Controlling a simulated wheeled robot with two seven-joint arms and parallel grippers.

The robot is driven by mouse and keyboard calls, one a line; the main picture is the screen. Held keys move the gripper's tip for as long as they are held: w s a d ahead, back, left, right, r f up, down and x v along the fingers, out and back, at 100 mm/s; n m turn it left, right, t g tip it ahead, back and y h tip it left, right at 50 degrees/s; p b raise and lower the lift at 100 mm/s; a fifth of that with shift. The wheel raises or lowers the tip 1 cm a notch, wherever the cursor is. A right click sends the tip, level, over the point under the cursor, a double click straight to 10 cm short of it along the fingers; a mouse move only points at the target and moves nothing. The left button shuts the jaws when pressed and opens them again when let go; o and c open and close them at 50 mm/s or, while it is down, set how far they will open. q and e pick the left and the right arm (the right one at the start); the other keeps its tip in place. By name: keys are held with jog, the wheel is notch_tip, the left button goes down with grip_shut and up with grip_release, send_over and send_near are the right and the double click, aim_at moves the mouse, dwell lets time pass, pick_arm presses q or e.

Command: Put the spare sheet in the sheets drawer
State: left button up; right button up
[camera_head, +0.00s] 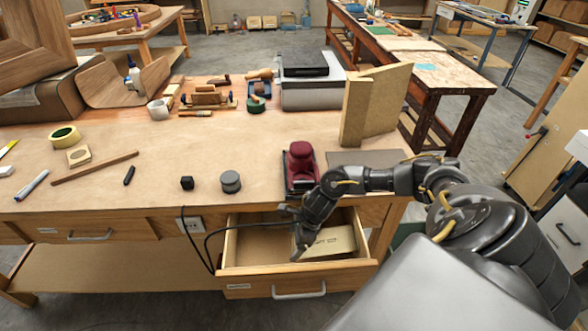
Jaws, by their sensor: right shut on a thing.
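The drawer (262,282) under the bench is pulled open, with its bare floor showing on the left. A pale, flat piece with dark print, which looks like the spare sheet (333,240), is inside the drawer's walls on the right side. My right gripper (298,250) reaches down into the drawer and is shut at the sheet's left edge. My fingers and wrist hide part of that edge. I cannot tell whether the sheet rests on the drawer floor. My left gripper is out of view.
A red sander (301,163) stands on the bench just behind the drawer, and its dark cable (235,229) hangs by the drawer's left side. A dark flat plate (350,158) and an upright tan board (372,105) are to the right. A grey cylinder (231,182) stands left.

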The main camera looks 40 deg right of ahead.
aim_at(295, 246)
jog(key=shift+f, duration=2.5)
jog(key=o, duration=0.9)
jog(key=shift+r, duration=0.3)
jog(key=b+v, duration=0.1)
jog(key=v, duration=0.6)
jog(key=shift+s, duration=0.1)
